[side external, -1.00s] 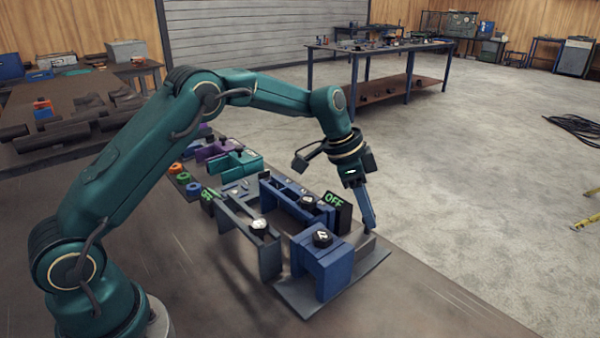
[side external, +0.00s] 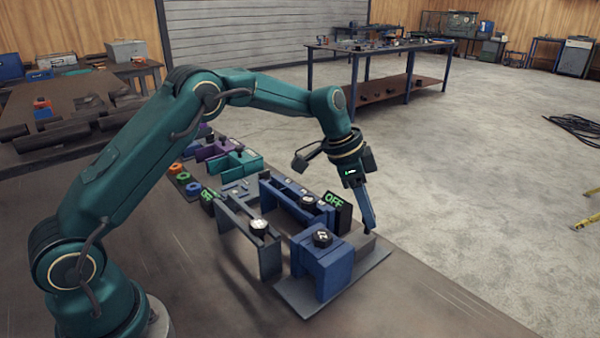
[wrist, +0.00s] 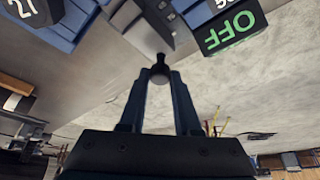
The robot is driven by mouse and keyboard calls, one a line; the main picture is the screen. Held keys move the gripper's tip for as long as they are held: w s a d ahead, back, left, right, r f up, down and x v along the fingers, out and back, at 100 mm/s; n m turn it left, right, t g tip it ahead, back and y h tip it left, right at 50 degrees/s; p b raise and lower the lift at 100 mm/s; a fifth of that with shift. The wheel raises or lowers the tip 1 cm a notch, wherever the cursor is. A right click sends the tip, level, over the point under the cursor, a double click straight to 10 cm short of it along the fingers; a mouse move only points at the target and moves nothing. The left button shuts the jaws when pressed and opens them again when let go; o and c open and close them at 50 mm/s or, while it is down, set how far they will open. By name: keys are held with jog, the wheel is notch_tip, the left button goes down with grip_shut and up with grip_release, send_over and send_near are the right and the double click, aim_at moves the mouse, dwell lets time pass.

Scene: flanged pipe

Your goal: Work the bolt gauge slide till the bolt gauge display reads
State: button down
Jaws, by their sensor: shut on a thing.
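My gripper (side external: 369,231) points down beside the blue gauge block (side external: 322,268) and is shut. In the wrist view, its fingertips (wrist: 160,76) close on a small dark knob (wrist: 159,70) with a rounded end. The knob meets a grey slide piece (wrist: 143,28), which also shows beside the blue block in the side view (side external: 362,246). The black display (side external: 335,200) behind the block reads OFF in green; it appears upside down in the wrist view (wrist: 232,27). The knob is hidden by the fingers in the side view.
A grey bracket (side external: 268,262) and a blue frame (side external: 290,203) stand left of the gauge block. Teal (side external: 235,163) and purple (side external: 212,150) fixtures and coloured rings lie farther back. A second small display (side external: 207,196) is there. Open floor lies right of the bench.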

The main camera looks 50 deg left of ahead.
jog(key=shift+r, duration=0.1)
dwell(0.3)
jog(key=shift+s, duration=1)
jog(key=c, duration=0.6)
grip_release()
jog(key=shift+v, duration=2.55)
